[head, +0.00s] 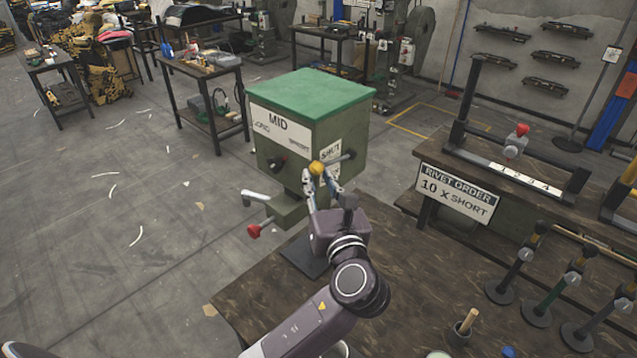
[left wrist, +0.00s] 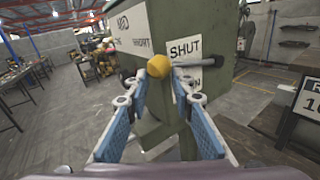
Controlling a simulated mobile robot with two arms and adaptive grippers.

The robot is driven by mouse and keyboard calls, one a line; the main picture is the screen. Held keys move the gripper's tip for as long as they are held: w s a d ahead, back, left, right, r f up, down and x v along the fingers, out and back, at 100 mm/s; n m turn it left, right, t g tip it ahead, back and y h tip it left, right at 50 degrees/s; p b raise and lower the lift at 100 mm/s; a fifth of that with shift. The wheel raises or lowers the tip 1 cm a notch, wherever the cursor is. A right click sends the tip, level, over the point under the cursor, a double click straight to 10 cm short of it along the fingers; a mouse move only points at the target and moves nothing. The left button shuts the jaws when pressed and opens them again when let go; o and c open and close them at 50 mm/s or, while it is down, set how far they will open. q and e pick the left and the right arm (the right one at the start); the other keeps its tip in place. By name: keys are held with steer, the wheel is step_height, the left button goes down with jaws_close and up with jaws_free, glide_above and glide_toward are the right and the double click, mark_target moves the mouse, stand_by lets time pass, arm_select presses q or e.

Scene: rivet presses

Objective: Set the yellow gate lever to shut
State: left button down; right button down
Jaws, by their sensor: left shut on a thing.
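My right gripper is not in view.
A red-knobbed handle (head: 254,231) and a grey handle (head: 256,196) stick out low on the press's front left. A RIVET ORDER sign (head: 458,192) stands to the right. The floor at left is mostly clear.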

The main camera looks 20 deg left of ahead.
arm_select(q)
steer(key=shift+r, duration=0.25)
steer(key=c, duration=1.9)
jaws_free()
steer(key=shift+w+f, duration=0.1)
steer(key=shift+o, duration=1.2)
steer(key=shift+w+f, duration=0.15)
steer(key=shift+f, duration=0.05)
steer(key=v, duration=1.2)
